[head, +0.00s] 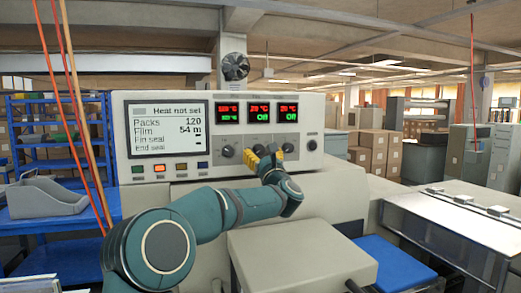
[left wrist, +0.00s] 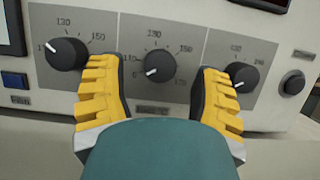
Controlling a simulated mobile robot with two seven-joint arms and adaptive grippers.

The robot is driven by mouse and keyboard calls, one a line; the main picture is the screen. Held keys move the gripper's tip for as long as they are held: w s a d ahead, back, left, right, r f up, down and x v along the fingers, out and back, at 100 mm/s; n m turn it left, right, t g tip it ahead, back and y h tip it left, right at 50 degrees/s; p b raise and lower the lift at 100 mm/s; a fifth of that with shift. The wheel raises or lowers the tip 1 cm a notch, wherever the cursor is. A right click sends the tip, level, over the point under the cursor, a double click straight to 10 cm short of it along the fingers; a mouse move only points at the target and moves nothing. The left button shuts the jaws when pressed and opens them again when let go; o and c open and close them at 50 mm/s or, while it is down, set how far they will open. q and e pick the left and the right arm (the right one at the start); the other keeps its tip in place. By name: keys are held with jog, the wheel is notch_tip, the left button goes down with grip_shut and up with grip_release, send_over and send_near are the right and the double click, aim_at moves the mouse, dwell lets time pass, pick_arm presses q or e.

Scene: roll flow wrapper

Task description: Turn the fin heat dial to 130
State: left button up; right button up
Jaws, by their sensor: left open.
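A row of three black dials on the wrapper's grey panel shows in the left wrist view: left dial (left wrist: 67,54), middle dial (left wrist: 160,65) and right dial (left wrist: 243,77). Their name labels are not readable, so I cannot tell which is fin heat. The left dial has 130 and 150 on its scale and its white mark points left. The middle and right marks point to the lower left. My left gripper (head: 268,157) is open, its yellow fingers on either side of the middle dial; contact is not clear. My right gripper is not in view.
The screen (head: 167,127) reads "Heat not set". Three red and green displays (head: 258,113) sit above the dials; the middle and right ones show Off in green. A round black knob (left wrist: 292,83) is right of the dials. A blue button (left wrist: 15,80) is at the left.

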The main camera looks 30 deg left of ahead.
pick_arm(q)
jog(key=shift+x, duration=0.8)
grip_shut()
